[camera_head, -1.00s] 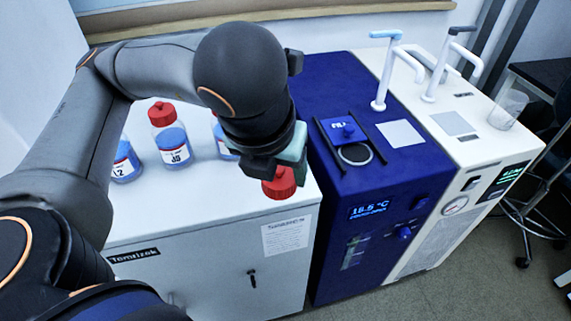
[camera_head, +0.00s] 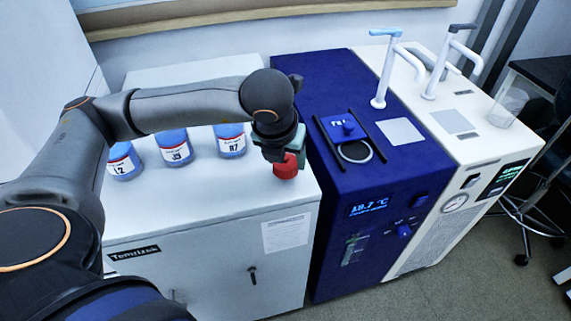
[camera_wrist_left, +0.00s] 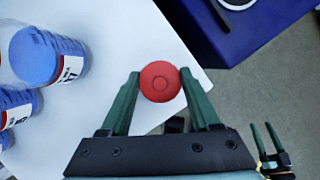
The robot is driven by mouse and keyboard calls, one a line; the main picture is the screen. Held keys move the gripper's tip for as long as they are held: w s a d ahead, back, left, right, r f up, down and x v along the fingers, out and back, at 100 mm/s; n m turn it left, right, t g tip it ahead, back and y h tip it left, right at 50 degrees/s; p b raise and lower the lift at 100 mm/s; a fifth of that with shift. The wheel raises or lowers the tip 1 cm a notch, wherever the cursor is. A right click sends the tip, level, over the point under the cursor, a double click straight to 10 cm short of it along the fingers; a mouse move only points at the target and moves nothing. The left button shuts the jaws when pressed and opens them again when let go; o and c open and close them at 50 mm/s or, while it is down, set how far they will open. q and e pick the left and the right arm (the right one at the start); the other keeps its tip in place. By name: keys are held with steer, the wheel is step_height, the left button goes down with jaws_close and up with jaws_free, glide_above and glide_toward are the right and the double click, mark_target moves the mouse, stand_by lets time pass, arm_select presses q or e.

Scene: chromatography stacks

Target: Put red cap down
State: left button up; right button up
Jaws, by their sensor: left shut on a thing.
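My left gripper (camera_head: 281,153) points down over the front right part of the white cabinet top. It is shut on a red cap (camera_head: 286,168). In the left wrist view the round cap (camera_wrist_left: 160,82) sits between the two green fingertips (camera_wrist_left: 160,84), over the edge of the white top. The head view does not clearly show whether the cap touches the surface. My right gripper (camera_wrist_left: 262,132) shows small at the lower right of the left wrist view, its fingers apart and empty.
Three blue-filled bottles, L2 (camera_head: 124,162), a middle one (camera_head: 174,148) and R7 (camera_head: 230,140), stand left on the white cabinet (camera_head: 215,190). My arm hides their tops. A blue instrument (camera_head: 320,90) adjoins the cabinet on the right, then a white one (camera_head: 470,145).

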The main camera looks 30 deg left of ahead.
arm_select(q)
step_height(320, 180, down, 2)
steer(key=shift+f, duration=0.2)
steer(key=o, duration=1.3)
steer(key=shift+r, duration=0.15)
